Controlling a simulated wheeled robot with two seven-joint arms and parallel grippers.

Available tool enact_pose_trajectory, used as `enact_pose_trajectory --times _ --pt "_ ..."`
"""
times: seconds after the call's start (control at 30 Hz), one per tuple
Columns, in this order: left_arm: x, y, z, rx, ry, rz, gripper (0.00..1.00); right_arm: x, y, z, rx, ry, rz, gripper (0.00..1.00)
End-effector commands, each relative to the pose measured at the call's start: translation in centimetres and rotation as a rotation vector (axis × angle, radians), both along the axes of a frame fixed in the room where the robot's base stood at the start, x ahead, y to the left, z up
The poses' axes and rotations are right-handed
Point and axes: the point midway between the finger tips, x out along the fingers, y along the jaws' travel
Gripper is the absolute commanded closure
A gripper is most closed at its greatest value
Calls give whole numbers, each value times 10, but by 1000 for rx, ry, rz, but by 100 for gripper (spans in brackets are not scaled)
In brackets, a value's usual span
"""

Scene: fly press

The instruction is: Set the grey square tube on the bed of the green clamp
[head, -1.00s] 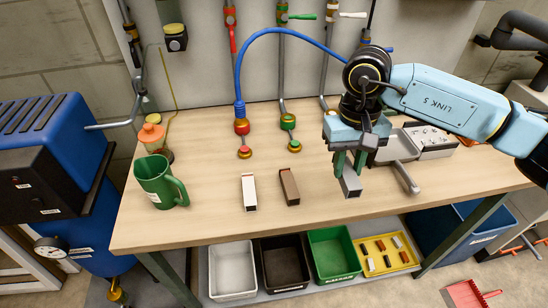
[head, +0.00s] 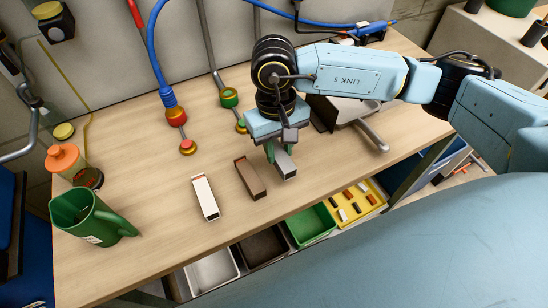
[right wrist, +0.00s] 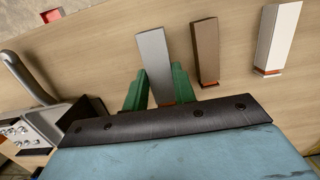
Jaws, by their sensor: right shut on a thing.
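My right gripper (head: 276,156) is shut on the grey square tube (head: 286,166), with its green fingers on either side. The tube also shows between the fingers in the right wrist view (right wrist: 156,60). It is just right of the brown bar in the head view; I cannot tell whether it touches the table. A round green-and-brass fitting (head: 229,97) stands farther back on the table, left of the gripper. I cannot make out a clamp bed there, and the gripper and wrist hide part of that area. My left gripper is not in view.
A brown bar (head: 250,178) and a white bar (head: 206,198) lie left of the tube. A red-and-brass fitting (head: 176,116) stands behind them. A green jug (head: 85,217) is at the far left. Bins sit below the front edge. The table (head: 140,235) is clear between jug and white bar.

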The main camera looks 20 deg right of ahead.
Motion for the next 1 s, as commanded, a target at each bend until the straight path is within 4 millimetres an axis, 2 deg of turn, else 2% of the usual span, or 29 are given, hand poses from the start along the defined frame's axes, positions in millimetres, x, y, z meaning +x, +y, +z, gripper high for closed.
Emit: enact_pose_trajectory --times 0.33,0.73,0.77,0.9,1.0 --pt "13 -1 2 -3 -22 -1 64 -1 0 -38 1 2 0 97" --pt "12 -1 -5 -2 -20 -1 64 0 0 -43 1 -1 1 97" --pt "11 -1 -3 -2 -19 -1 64 0 0 -42 0 0 1 70" --pt "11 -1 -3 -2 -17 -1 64 0 0 -42 0 0 1 52" --pt "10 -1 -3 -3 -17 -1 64 0 0 -42 0 0 0 52"
